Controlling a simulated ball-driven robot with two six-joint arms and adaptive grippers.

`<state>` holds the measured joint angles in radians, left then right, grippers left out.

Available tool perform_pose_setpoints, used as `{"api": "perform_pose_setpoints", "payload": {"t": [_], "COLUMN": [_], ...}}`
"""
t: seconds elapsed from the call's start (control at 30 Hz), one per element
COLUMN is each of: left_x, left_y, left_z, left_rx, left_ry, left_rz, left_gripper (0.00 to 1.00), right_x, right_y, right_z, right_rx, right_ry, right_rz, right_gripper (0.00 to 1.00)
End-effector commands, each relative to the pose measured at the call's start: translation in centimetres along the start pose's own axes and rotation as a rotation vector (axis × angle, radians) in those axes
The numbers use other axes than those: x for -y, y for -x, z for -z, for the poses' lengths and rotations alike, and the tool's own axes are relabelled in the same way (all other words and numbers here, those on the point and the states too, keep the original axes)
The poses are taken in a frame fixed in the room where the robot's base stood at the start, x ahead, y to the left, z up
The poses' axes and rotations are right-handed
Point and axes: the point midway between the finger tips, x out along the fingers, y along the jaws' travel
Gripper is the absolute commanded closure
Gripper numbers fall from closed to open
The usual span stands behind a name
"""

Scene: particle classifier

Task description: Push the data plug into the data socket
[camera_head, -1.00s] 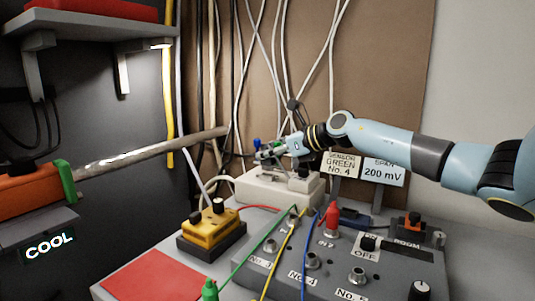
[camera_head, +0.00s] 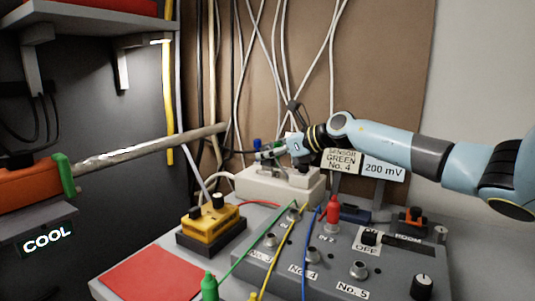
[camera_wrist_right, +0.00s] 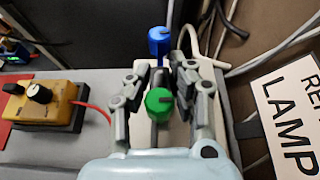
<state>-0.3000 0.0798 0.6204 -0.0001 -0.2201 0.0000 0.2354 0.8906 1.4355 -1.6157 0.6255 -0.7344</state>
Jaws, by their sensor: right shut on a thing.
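My right gripper (camera_head: 272,153) reaches in from the right over a pale box (camera_head: 250,186) at the back of the bench. In the right wrist view its two fingers (camera_wrist_right: 161,72) close from both sides around a small dark part, which I take for the data plug, though it is mostly hidden. A green cap (camera_wrist_right: 160,104) lies between the fingers and a blue knob (camera_wrist_right: 159,40) lies just beyond them. I cannot pick out the data socket, nor tell whether the plug touches it. My left gripper is not in view.
A yellow box (camera_head: 212,223) with black knobs stands left of the pale box. A grey panel (camera_head: 385,275) with sockets and coloured leads fills the front. Signs (camera_head: 384,170) stand behind it. Cables hang on the brown board (camera_head: 385,60). A metal rod (camera_head: 150,153) juts in from the left.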

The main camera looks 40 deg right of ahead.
Motion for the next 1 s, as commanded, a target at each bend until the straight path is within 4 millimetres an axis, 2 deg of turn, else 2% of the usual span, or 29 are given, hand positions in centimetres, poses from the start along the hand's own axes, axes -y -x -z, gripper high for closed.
{"api": "perform_pose_setpoints", "payload": {"t": [0.17, 0.6, 1.0], "left_x": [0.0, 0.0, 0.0], "left_y": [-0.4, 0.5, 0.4], "left_z": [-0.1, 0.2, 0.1], "left_rx": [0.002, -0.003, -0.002], "left_ry": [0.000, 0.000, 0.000], "left_rz": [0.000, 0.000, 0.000], "left_gripper": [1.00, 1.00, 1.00], "right_x": [0.0, 0.0, 0.0], "right_y": [-0.2, 0.3, 0.2], "right_z": [0.5, -0.6, -0.6], "right_rx": [-0.001, 0.000, 0.000], "right_ry": [-0.001, 0.000, 0.000], "right_rz": [0.000, 0.000, 0.000], "right_gripper": [1.00, 1.00, 1.00]}}
